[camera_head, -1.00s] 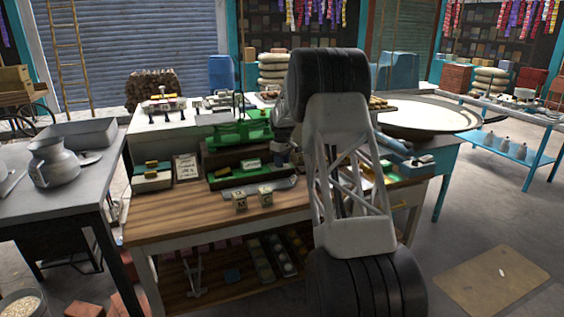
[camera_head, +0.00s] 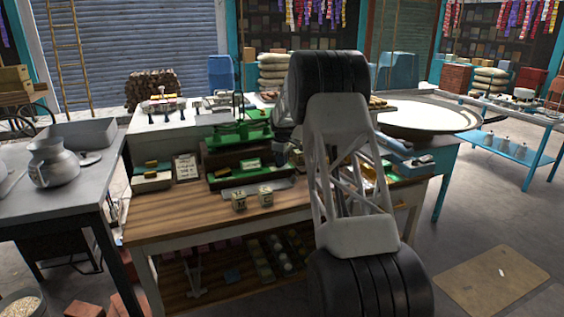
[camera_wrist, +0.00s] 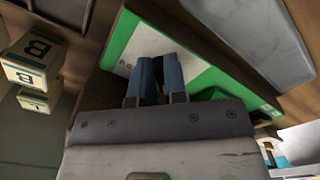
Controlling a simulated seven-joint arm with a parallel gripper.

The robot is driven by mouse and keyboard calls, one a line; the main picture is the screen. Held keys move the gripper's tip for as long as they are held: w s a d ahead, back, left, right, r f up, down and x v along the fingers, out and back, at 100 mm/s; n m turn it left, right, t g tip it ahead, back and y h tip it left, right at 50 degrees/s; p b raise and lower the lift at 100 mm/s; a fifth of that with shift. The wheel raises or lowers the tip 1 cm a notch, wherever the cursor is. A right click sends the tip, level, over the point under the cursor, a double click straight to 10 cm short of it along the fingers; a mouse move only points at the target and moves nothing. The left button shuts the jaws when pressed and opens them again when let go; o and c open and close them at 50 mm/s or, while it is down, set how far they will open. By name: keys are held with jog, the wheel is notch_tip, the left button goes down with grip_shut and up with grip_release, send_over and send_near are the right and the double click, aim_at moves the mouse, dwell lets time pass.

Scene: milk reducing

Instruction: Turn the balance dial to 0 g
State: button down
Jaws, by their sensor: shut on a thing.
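A green balance (camera_head: 238,132) stands on a dark box on the wooden table, left of my arm in the head view. In front of it is a low unit with a green-edged panel (camera_head: 222,180). In the wrist view, the green-edged panel with a pale face (camera_wrist: 122,52) lies below my gripper (camera_wrist: 158,62). The two blue fingers are close together over the pale face, shut on what appears to be the dial. The dial itself is hidden by the fingers, so its setting cannot be read. In the head view my arm hides much of the gripper.
Two lettered cream blocks (camera_head: 239,201) stand at the table's front; they also show in the wrist view (camera_wrist: 34,60). A grey plate (camera_head: 257,187) lies before the panel. A small sign (camera_head: 186,167) stands left of the balance. The table's front left (camera_head: 165,214) is clear.

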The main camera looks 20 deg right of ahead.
dwell(0.3)
jog(key=c, duration=1.2)
grip_release()
jog(key=shift+o, duration=0.2)
jog(key=shift+r, duration=0.15)
jog(key=shift+r, duration=3.8)
jog(key=shift+o, duration=1)
